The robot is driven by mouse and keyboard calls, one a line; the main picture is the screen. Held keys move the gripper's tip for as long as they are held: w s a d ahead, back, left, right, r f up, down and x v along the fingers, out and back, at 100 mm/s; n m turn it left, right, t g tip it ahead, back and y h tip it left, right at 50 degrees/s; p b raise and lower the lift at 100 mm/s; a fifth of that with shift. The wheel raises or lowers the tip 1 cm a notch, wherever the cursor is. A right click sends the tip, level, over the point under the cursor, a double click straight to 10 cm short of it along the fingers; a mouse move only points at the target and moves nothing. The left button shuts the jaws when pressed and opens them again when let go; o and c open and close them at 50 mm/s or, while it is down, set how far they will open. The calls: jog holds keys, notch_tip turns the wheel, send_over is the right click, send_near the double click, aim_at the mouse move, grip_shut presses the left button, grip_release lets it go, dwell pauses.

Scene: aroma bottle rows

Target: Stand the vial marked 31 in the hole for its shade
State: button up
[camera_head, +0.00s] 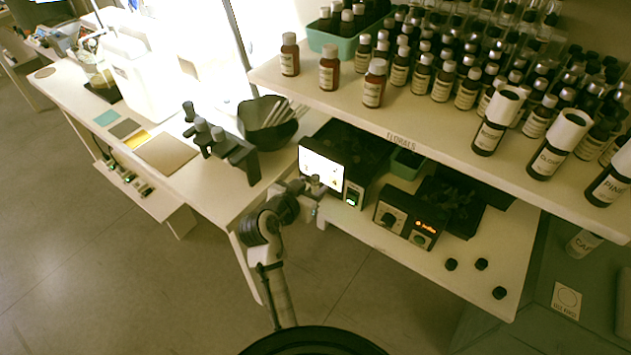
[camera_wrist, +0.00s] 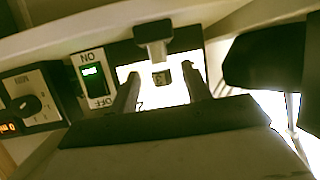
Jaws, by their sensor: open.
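My gripper (camera_head: 312,190) is in front of the black box with the lit white screen (camera_head: 322,168). In the wrist view my gripper (camera_wrist: 161,80) is open, with one dark finger on each side of a small piece marked with what looks like a 3 (camera_wrist: 161,77).
A green-lit ON/OFF switch (camera_wrist: 92,75) is left of the screen in the wrist view. A dark rounded object (camera_wrist: 265,58) is close on the right. A bottle shelf (camera_head: 400,122) overhangs the bench. A dark bowl (camera_head: 268,125) and a grey stand (camera_head: 232,150) stand left of my arm.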

jog(key=shift+x, duration=0.9)
jog(key=shift+c, duration=0.5)
grip_shut()
jog(key=shift+r, duration=0.1)
